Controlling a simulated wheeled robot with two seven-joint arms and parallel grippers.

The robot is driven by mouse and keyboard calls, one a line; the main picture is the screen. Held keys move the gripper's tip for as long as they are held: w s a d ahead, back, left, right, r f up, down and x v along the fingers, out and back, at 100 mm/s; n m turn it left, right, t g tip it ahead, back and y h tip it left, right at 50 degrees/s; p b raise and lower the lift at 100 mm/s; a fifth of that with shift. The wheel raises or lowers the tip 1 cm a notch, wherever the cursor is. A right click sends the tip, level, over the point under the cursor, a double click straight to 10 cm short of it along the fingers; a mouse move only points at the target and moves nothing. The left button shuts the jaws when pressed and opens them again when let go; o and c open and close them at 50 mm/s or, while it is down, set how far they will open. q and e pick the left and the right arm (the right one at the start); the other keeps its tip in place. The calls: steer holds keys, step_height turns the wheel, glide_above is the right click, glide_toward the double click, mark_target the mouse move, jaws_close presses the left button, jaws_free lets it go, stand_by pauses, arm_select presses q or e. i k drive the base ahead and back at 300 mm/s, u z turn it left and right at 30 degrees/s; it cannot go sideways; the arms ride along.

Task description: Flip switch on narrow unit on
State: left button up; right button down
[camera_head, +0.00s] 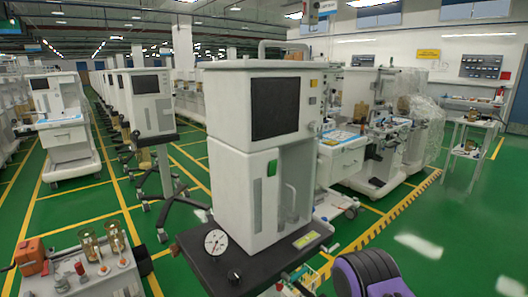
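A tall white unit (225,125) stands upright close in front of me on a dark base (190,245). A narrower white unit with a dark screen (146,84) stands on a pole farther back at left. I cannot tell which of these is the narrow unit, and I cannot make out the switch or its position. Neither of my grippers shows.
A purple and black part, probably my arm, shows at the bottom right. A low cart (80,272) with glass cylinders stands at lower left. Green floor is open at right.

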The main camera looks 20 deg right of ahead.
mark_target(272, 165)
steer(key=k, duration=0.45)
steer(key=z, duration=2.4)
steer(key=i, duration=3.25)
steer(key=u, duration=3.65)
steer(key=i, duration=0.45)
